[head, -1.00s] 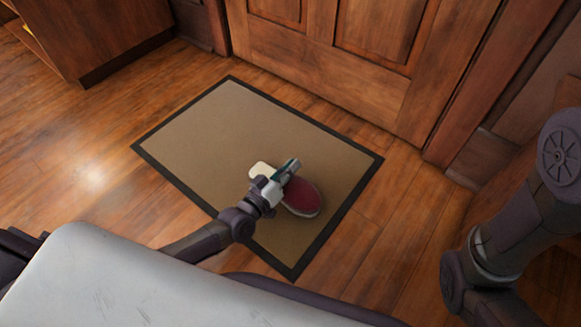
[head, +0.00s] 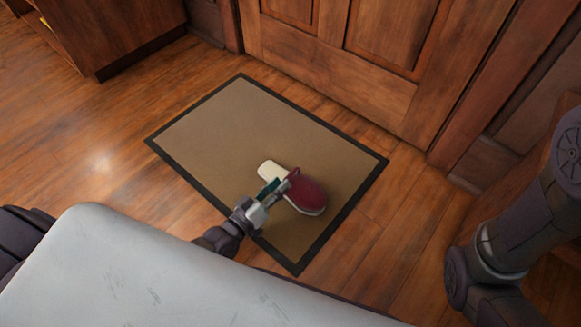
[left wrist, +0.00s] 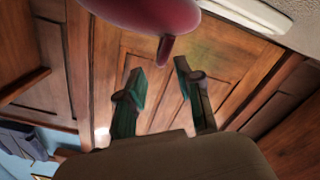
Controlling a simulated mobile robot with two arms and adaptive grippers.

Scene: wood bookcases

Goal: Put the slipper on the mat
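The slipper (head: 309,194), red at the toe with a pale insole, lies on the brown mat (head: 225,120) with a black border, near the mat's right part. My left gripper (head: 274,188) is at the slipper's near side and overlaps its middle in the head view. In the left wrist view the two green-sided fingers of this gripper (left wrist: 160,75) stand apart with nothing between them. The red slipper (left wrist: 155,15) shows there at the top edge, beyond the fingertips. Whether a finger still touches it I cannot tell. My right gripper is out of view.
A wooden door (head: 330,70) stands just behind the mat. A wooden cabinet (head: 120,35) is at the upper left. The wood floor left of the mat (head: 100,130) is clear. My right arm is at the right edge.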

